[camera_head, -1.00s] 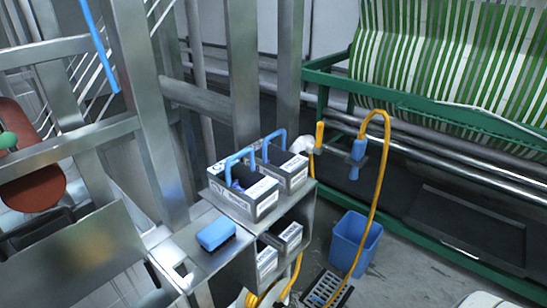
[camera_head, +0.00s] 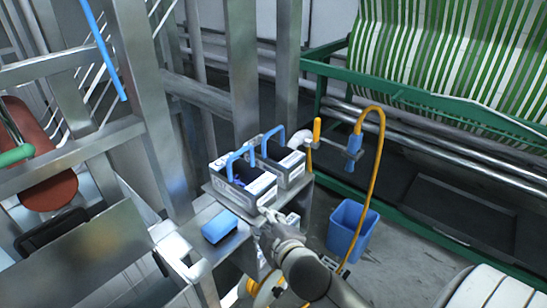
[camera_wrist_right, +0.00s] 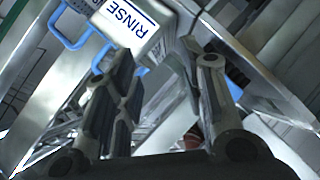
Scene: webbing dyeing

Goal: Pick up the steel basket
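Two grey steel baskets with blue handles stand side by side on a metal shelf. The front basket (camera_head: 262,190) has a white label and something blue inside. The rear basket (camera_head: 292,172) is just behind it to the right. My right gripper (camera_head: 266,222) is just in front of the front basket's lower right corner, below its label. In the right wrist view, the gripper (camera_wrist_right: 165,68) has its fingers apart with nothing between them. A white label reading RINSE (camera_wrist_right: 124,24) and a blue handle (camera_wrist_right: 66,28) show beyond the fingers. My left gripper is out of view.
The metal shelf (camera_head: 205,210) also bears a blue block (camera_head: 219,227) left of the baskets. A yellow hose (camera_head: 379,165) hangs right of them, near a blue bin (camera_head: 350,230). Steel posts rise behind. A green frame (camera_head: 400,92) with striped webbing stands at right.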

